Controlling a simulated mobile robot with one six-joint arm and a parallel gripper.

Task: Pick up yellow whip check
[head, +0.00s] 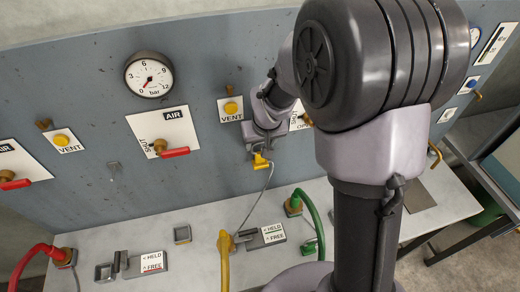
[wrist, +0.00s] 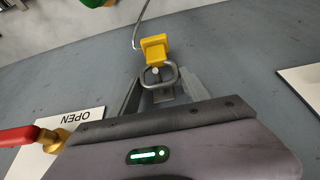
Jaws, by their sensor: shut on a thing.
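The yellow whip check (head: 260,162) is in my gripper (head: 258,152), up against the grey panel in the head view. Its thin grey cable hangs from it down to the bench beside the yellow hose (head: 224,258). In the wrist view the yellow block of the whip check (wrist: 154,48) lies just beyond the fingertips of my gripper (wrist: 158,80), with a metal loop between the fingers. The fingers are shut on it. The cable runs up from the block toward the top edge.
The panel has a pressure gauge (head: 149,75), vent knobs, and red-handled AIR valves (head: 174,152). On the bench stand a green hose (head: 312,220), a red hose (head: 36,258) and HELD/FREE plates (head: 273,233). A red valve handle (wrist: 18,136) is close to my gripper at lower left.

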